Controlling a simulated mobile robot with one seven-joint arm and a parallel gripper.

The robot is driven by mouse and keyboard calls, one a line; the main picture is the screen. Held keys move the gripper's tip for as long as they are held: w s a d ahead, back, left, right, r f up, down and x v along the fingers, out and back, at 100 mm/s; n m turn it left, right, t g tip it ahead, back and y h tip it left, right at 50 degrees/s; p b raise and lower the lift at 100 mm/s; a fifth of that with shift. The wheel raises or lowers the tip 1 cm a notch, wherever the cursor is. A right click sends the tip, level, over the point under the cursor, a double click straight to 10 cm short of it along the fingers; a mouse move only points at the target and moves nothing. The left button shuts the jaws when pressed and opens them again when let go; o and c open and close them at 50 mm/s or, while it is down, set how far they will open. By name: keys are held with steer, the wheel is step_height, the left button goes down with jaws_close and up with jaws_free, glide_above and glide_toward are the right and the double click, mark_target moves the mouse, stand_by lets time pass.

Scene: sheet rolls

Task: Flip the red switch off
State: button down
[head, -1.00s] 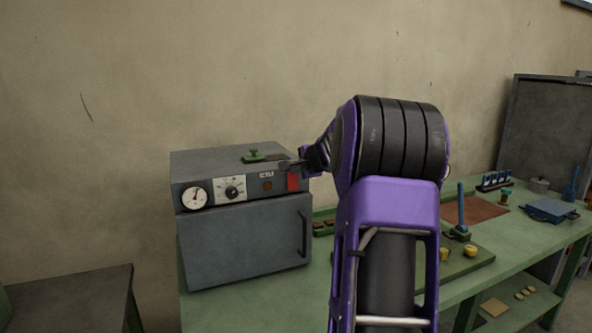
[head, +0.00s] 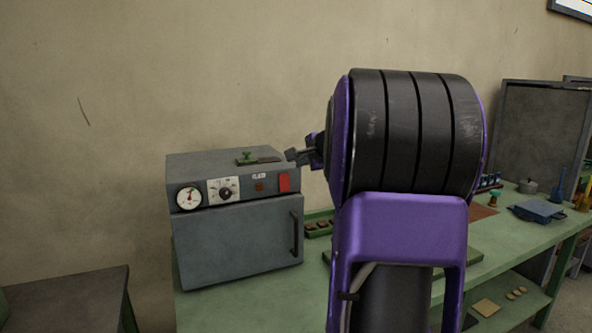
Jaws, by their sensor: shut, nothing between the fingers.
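The red switch (head: 284,183) is on the upper right of the front panel of a grey oven-like box (head: 240,240). The switch shows as a plain red upright block; its exact tilt is too small to tell. My gripper (head: 291,155) is shut and empty. In the picture its tip shows just above the switch, by the box's top right edge, and apart from the switch. My purple and black arm hides the wall and bench behind it.
The panel also has a round gauge (head: 188,197), a knob (head: 225,193) and a small brown-red indicator (head: 259,187). A green-handled tool (head: 247,158) lies on the box top. The box stands on a green bench (head: 235,303). A small green tray (head: 318,226) sits right of it.

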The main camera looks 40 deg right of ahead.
steer(key=shift+v, duration=1.05)
steer(key=shift+w+r, duration=0.1)
steer(key=shift+w, duration=0.05)
